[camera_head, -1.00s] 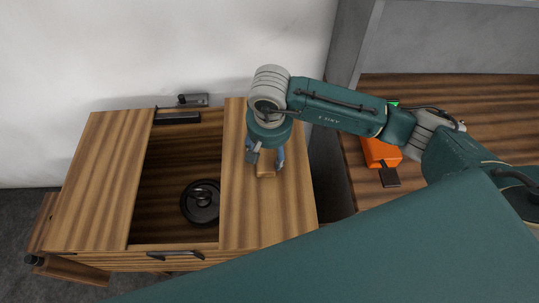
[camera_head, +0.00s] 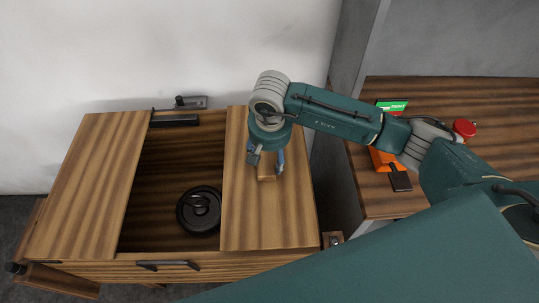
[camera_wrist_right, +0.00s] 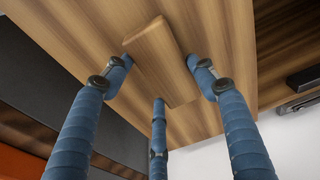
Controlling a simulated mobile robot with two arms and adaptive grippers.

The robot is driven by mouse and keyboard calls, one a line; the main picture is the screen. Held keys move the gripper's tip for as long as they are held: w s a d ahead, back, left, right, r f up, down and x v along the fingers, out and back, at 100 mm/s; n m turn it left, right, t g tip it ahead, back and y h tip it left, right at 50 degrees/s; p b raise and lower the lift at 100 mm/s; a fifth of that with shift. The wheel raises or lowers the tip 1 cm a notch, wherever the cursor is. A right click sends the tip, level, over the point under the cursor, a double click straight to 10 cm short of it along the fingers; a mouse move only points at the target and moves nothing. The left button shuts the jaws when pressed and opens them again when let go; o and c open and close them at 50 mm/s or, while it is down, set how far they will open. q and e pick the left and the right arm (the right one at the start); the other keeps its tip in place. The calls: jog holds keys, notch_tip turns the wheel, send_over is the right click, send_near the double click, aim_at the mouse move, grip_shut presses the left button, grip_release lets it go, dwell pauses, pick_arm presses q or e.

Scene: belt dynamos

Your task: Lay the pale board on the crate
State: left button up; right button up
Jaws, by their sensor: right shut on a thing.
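The pale board (camera_head: 240,215) lies across the right part of the wooden crate (camera_head: 225,267) in the head view. It has a small wooden grip block (camera_head: 266,172) on top, which also shows in the wrist view (camera_wrist_right: 163,60). My right gripper (camera_head: 266,168) comes down from above and is shut on the block, with its blue fingers around it in the wrist view. Whether the board rests on the crate or is held just above it, I cannot tell. My left gripper is not in view.
Another board (camera_head: 90,185) covers the crate's left part. Between the boards is a dark opening with a black handwheel (camera_head: 198,210) inside. A black handle (camera_head: 168,265) is on the crate's front. On the right, a wooden worktop (camera_head: 450,95) holds an orange object (camera_head: 380,160) and a red knob (camera_head: 464,128).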

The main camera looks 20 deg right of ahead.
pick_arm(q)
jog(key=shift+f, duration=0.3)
pick_arm(e)
jog(key=shift+f, duration=0.15)
jog(key=o, duration=2)
jog(key=shift+c, duration=0.2)
jog(key=shift+s+f, duration=0.1)
notch_tip(320, 180, up, 12)
jog(key=s, duration=0.1)
jog(key=shift+s+a, duration=0.3)
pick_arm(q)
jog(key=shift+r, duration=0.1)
